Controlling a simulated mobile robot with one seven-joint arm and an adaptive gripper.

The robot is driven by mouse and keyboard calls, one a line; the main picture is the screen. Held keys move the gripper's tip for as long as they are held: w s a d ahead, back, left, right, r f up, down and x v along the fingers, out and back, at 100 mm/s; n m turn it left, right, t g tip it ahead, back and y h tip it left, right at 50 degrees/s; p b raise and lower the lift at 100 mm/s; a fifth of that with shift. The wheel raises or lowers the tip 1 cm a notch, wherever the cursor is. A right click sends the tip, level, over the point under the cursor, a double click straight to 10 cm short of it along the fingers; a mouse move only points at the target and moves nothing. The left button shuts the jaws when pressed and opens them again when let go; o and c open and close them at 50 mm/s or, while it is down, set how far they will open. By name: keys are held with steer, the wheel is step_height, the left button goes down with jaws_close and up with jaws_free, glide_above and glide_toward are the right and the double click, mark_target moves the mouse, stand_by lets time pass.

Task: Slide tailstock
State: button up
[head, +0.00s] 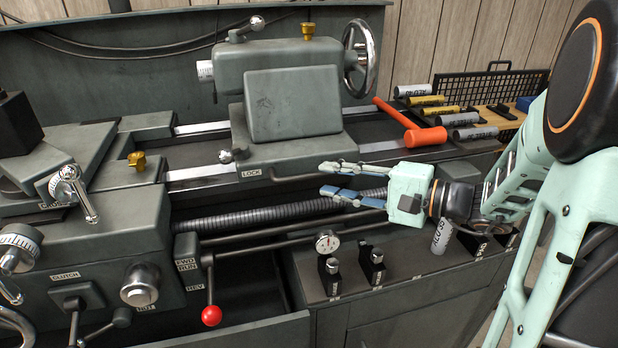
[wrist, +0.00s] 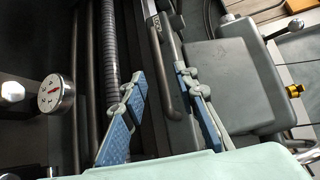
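The grey tailstock (head: 292,105) sits on the lathe bed rails, with a handwheel (head: 360,58) at its right end. Its base carries a LOCK label (head: 251,172) and a ball-ended lever (head: 226,156). My gripper (head: 324,179) is open in front of the base's lower front edge, fingers pointing left. In the wrist view my gripper (wrist: 160,76) has its fingers apart, with a dark rounded bar (wrist: 167,65) showing between them beside the label. I cannot tell whether either finger touches it. The tailstock's grey block also shows in the wrist view (wrist: 235,85).
The ribbed lead screw (head: 280,214) runs below my gripper. An orange mallet (head: 410,128) and several labelled cylinders (head: 458,119) lie on the right. A dial gauge (head: 327,242) stands on the front ledge. The carriage (head: 110,200) is at left, with bare rails (head: 200,171) between.

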mark_target(314, 176)
steer(key=x, duration=0.6)
steer(key=shift+d, duration=0.1)
steer(key=shift+c, duration=0.5)
jaws_close()
